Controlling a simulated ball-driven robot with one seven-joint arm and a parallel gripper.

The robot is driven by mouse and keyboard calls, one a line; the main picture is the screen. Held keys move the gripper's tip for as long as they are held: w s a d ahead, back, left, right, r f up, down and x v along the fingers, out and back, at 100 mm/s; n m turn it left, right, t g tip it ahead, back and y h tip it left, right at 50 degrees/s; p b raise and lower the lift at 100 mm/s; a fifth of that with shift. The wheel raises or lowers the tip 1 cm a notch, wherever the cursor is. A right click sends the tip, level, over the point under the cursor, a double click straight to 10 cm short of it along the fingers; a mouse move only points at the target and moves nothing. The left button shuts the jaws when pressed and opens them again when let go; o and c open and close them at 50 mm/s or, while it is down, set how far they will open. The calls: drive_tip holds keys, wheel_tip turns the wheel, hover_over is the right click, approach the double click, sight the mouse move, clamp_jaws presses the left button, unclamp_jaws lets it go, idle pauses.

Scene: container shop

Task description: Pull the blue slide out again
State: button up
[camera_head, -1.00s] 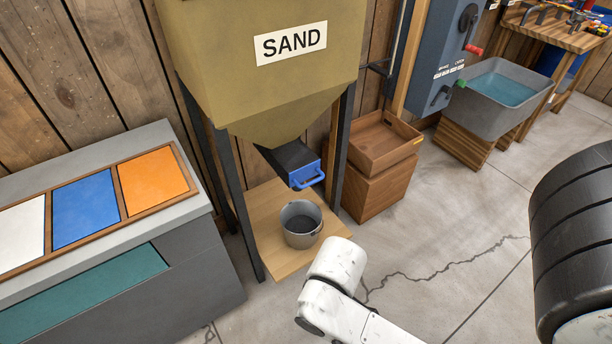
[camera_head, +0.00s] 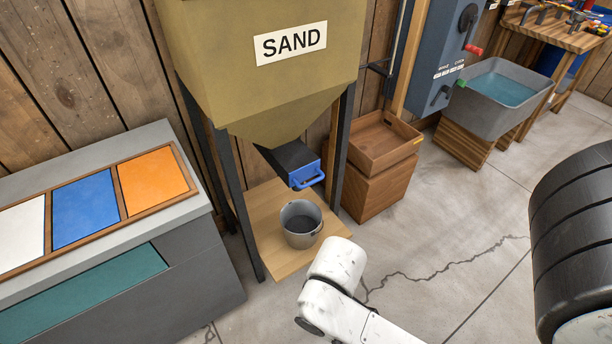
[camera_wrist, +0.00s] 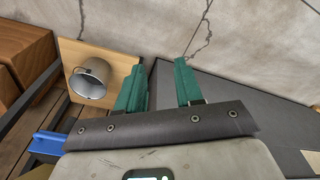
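The blue slide (camera_head: 306,174) with its loop handle is at the lower end of the dark chute under the hopper marked SAND (camera_head: 270,60). In the wrist view part of the blue slide (camera_wrist: 50,143) shows at the lower left, partly cut off by my gripper's body. My gripper (camera_wrist: 159,67) has two green fingers, apart with nothing between them. The slide is off to the left of the fingers and not touched by them. A grey bucket (camera_head: 300,223) stands on the wooden board below the chute; it also shows in the wrist view (camera_wrist: 90,79). My gripper is not visible in the head view.
The hopper's dark legs (camera_head: 236,200) stand on both sides of the chute. A wooden tray on a box (camera_head: 376,180) is to the right. A grey counter with colour panels (camera_head: 100,250) is to the left. Bare concrete floor lies in front.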

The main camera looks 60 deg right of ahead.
drive_tip(key=shift+w, duration=0.1)
drive_tip(key=w+d+f+m+t+y, duration=0.25)
drive_tip(key=w+f+m+t, duration=0.2)
drive_tip(key=w, duration=0.35)
drive_tip(key=m+t+h+b, duration=0.2)
drive_tip(key=m+t+h, duration=0.7)
drive_tip(key=m, duration=1)
approach(311, 182)
drive_tip(key=shift+g+h, duration=0.55)
drive_tip(key=shift+h, duration=0.1)
drive_tip(key=x, duration=0.7)
drive_tip(key=a+x, duration=0.1)
drive_tip(key=x, duration=0.2)
drive_tip(key=shift+w+d+f, duration=0.15)
drive_tip(key=shift+w+f, duration=0.05)
drive_tip(key=shift+w, duration=0.15)
drive_tip(key=shift+c, duration=0.5)
clamp_jaws()
